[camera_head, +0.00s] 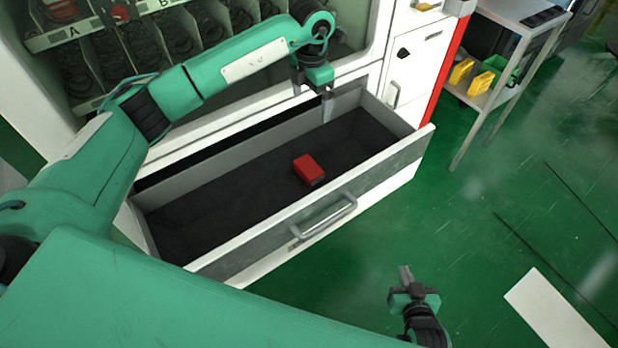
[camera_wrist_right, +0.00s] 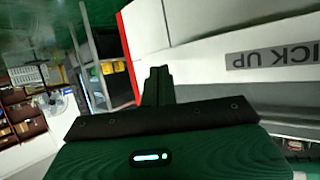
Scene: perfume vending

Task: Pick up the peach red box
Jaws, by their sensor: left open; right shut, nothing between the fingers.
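The red box (camera_head: 308,169) lies on the dark floor of the open drawer (camera_head: 240,180), a little right of the drawer's middle. My left gripper (camera_head: 312,95) hangs over the back right part of the drawer, above and behind the box. It is open and apart from the box. My right gripper (camera_head: 405,275) is outside the drawer, in front of it and to the right, over the green floor. It is shut and empty. Its closed fingers also show in the right wrist view (camera_wrist_right: 157,85), where the box is not seen.
The drawer's front panel with its metal handle (camera_head: 323,215) stands between my right gripper and the box. The vending machine's shelf with black spiral coils (camera_head: 175,38) is behind my left arm. The green floor at right is mostly free.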

